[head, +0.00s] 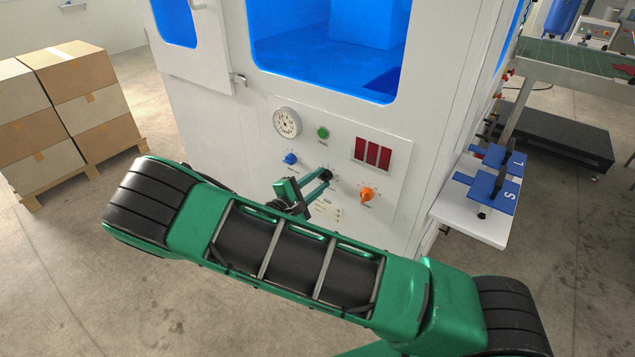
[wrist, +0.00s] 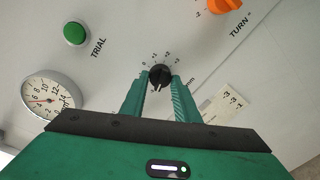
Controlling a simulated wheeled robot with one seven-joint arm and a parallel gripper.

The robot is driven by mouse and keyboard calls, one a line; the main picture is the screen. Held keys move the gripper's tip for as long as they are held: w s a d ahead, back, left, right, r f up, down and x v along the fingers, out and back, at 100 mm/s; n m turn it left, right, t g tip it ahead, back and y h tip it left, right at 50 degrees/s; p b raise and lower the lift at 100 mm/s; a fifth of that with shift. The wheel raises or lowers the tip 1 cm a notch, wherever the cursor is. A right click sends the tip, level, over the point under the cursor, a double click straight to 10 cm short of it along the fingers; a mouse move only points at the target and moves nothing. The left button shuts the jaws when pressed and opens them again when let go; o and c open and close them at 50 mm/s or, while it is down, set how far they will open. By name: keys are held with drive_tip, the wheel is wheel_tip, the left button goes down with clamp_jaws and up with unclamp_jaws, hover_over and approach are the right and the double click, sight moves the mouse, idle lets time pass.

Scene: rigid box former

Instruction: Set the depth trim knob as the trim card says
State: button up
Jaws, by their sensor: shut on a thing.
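The black depth trim knob (wrist: 160,76) is on the white panel, ringed by a numbered scale with marks such as 0, +1, +2. In the head view it is the dark knob (head: 325,175) between the blue and orange knobs. My gripper (wrist: 160,88) is shut on this knob, one green finger on each side. The knob's pale pointer line is too small to read surely. The trim card (wrist: 229,101) is partly hidden behind my right finger in the wrist view; signs and figures like -3 show on it. The card also shows in the head view (head: 327,209), too small to read.
A white shelf (head: 470,215) with blue fixtures juts out at right.

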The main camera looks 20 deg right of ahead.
drive_tip(key=shift+a+f, duration=0.15)
drive_tip(key=o, duration=1)
drive_tip(key=shift+o, duration=0.2)
drive_tip(key=v, duration=1)
drive_tip(key=shift+s+a, duration=0.2)
drive_tip(key=shift+a, duration=0.05)
drive_tip(key=shift+d, duration=0.1)
